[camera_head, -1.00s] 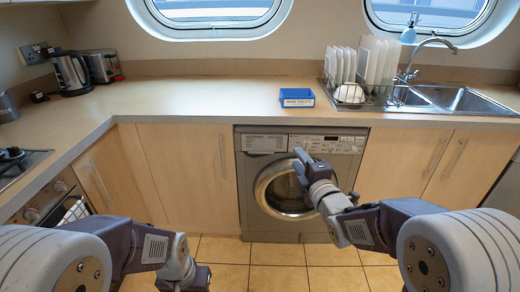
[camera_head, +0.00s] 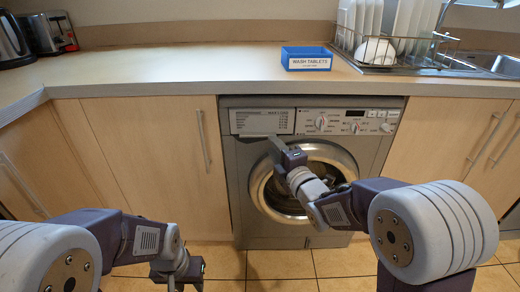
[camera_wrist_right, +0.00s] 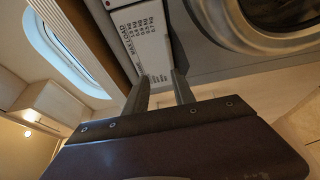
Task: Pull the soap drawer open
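The soap drawer (camera_head: 262,121) is the pale panel with printed lines at the upper left of the grey washing machine (camera_head: 232,190). It looks shut, flush with the machine's front. My right gripper (camera_head: 268,142) is at the drawer's lower edge. In the right wrist view its two fingers (camera_wrist_right: 160,88) stand apart, with the drawer's printed front (camera_wrist_right: 140,40) just beyond and between their tips. I cannot tell whether they touch it. My left gripper (camera_head: 180,272) hangs low at the bottom, away from the machine; its fingers are not clear.
The round door (camera_head: 335,165) lies behind and below my right gripper. The control knobs (camera_head: 321,122) are right of the drawer. A blue wash tablets box (camera_head: 306,58) and a dish rack (camera_head: 400,60) stand on the counter (camera_head: 180,66). Cupboards flank the machine; the tiled floor is clear.

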